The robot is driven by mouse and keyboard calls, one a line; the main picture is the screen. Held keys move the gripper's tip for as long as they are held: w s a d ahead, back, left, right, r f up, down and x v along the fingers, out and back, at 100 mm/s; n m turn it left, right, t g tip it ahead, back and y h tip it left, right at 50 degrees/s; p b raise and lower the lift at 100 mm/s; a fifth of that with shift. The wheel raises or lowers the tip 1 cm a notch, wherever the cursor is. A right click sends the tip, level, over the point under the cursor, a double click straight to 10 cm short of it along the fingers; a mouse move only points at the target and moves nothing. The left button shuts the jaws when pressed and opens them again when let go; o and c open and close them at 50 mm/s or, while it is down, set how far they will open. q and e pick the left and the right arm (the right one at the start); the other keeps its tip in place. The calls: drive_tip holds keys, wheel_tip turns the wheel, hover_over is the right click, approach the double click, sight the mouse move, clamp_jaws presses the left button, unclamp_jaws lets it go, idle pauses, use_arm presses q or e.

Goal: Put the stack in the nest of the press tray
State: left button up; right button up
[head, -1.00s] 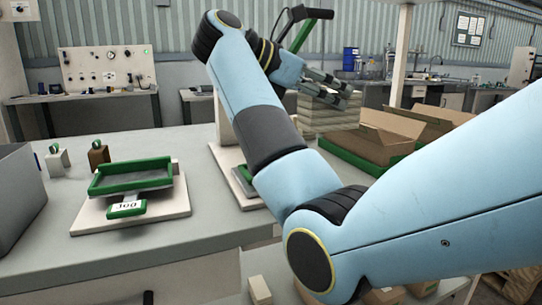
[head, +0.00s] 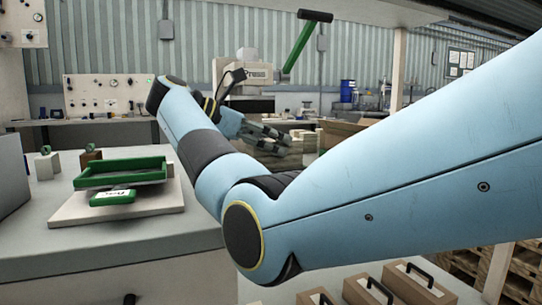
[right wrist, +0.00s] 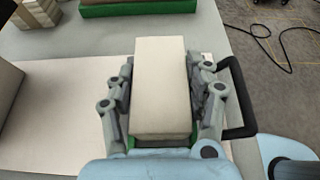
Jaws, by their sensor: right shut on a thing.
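My right gripper (right wrist: 161,70) is shut on a pale, block-like stack (right wrist: 160,95) in the right wrist view, with one finger along each long side. Narrow green edges show beside the near end of the stack, over a wide pale board (right wrist: 55,115). Whether the stack touches the board cannot be told. In the head view my right gripper (head: 268,136) reaches away past my arm, and the held stack is not clear there. The nest of the press tray cannot be made out. My left gripper is not in view.
A green tray (head: 122,172) on a white base, its label facing me, stands at the left on the grey bench. A press with a green lever (head: 298,48) stands behind my gripper. Handled boxes (head: 403,283) sit low in front. A black handle (right wrist: 236,100) is right of my fingers.

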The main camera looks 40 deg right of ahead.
drive_tip(key=shift+f, duration=0.25)
drive_tip(key=o, duration=1.2)
drive_tip(key=shift+r, duration=0.1)
drive_tip(key=shift+o, duration=0.2)
drive_tip(key=shift+r, duration=0.1)
